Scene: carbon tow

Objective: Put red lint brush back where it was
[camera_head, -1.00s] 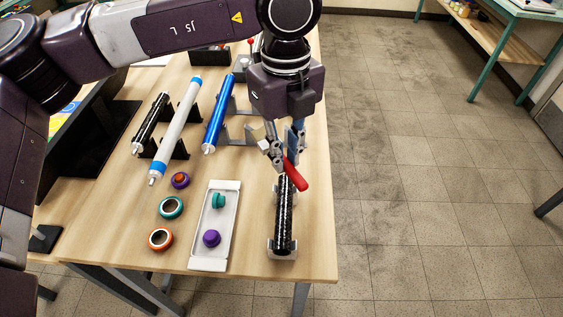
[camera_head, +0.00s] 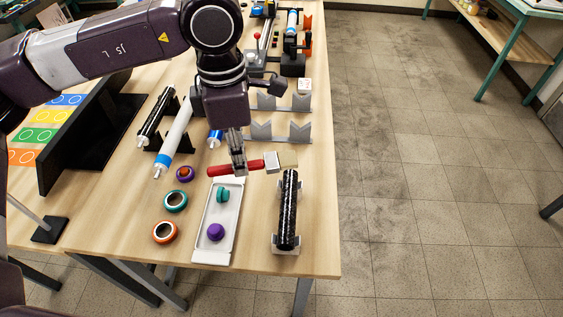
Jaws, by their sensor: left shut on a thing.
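The red lint brush (camera_head: 220,170) is in the head view, held roughly level above the table. Its red handle points left and its pale grey and cream head points right. My left gripper (camera_head: 239,168) is shut on the handle, over the far end of the white tray. The brush head hangs just beyond the far end of the black roll (camera_head: 287,215), which lies on a low support. I cannot tell the exact height of the brush. My right gripper is not in view.
The white tray (camera_head: 209,255) holds a teal knob (camera_head: 223,196) and a purple knob (camera_head: 215,232). Several rings lie left of it. A white-blue roll (camera_head: 176,135) and a dark roll (camera_head: 156,115) rest on black stands. Empty grey V-supports (camera_head: 287,133) stand behind.

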